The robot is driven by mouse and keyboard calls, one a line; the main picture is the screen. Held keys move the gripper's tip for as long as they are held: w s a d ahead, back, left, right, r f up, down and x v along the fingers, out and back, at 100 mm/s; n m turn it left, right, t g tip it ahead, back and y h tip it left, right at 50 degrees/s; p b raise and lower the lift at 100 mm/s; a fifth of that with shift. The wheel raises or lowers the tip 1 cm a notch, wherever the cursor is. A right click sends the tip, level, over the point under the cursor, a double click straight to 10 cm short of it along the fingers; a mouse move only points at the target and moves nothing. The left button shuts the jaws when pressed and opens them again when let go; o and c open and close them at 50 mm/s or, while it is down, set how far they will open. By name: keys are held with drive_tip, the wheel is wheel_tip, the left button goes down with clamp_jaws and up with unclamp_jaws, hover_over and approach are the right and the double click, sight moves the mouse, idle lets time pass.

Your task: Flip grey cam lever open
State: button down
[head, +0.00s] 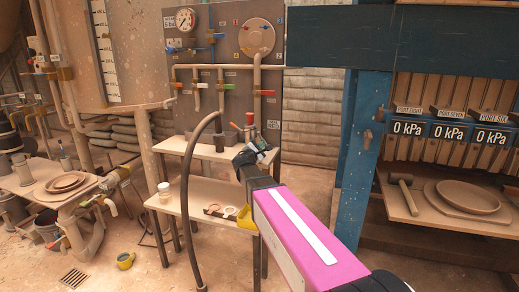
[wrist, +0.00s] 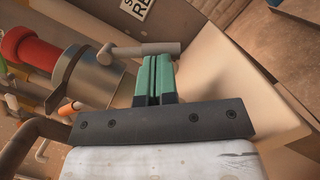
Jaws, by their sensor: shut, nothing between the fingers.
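The grey cam lever (wrist: 146,50) lies roughly level across the wrist view, with its knuckle at the left end beside a metal camlock coupling (wrist: 85,78). In the head view my gripper (head: 262,146) is over the bench by the panel, near a small red-topped fitting (head: 249,119). The lever is too small to make out there.
A dark hose (head: 188,190) arches up to the wooden bench (head: 205,151). The valve panel (head: 222,100) with pipes stands behind. A tan sloped surface (wrist: 225,75) is close right of my fingers.

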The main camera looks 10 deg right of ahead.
drive_tip(key=n, duration=0.1)
drive_tip(key=d+n, duration=0.1)
drive_tip(key=n+t, duration=0.1)
drive_tip(key=n, duration=0.1)
drive_tip(key=shift+s+d+r+y, duration=0.2)
drive_tip(key=shift+s+r+y, duration=0.2)
drive_tip(key=n, duration=0.2)
drive_tip(key=d+r+n, duration=0.1)
drive_tip(key=n+y, duration=0.1)
drive_tip(key=n, duration=0.1)
drive_tip(key=shift+s+d+r+n+t, duration=0.15)
drive_tip(key=shift+s+r+n+t, duration=0.15)
drive_tip(key=shift+s+r+t, duration=0.1)
drive_tip(key=r+n, duration=0.1)
drive_tip(key=n, duration=0.1)
drive_tip(key=r+n+y, duration=0.1)
drive_tip(key=n, duration=0.2)
drive_tip(key=r+n+t+y, duration=0.1)
drive_tip(key=n, duration=0.1)
drive_tip(key=shift+d+r+n, duration=0.2)
drive_tip(key=shift+d+n, duration=0.05)
drive_tip(key=shift+n, duration=0.15)
drive_tip(key=shift+s, duration=0.1)
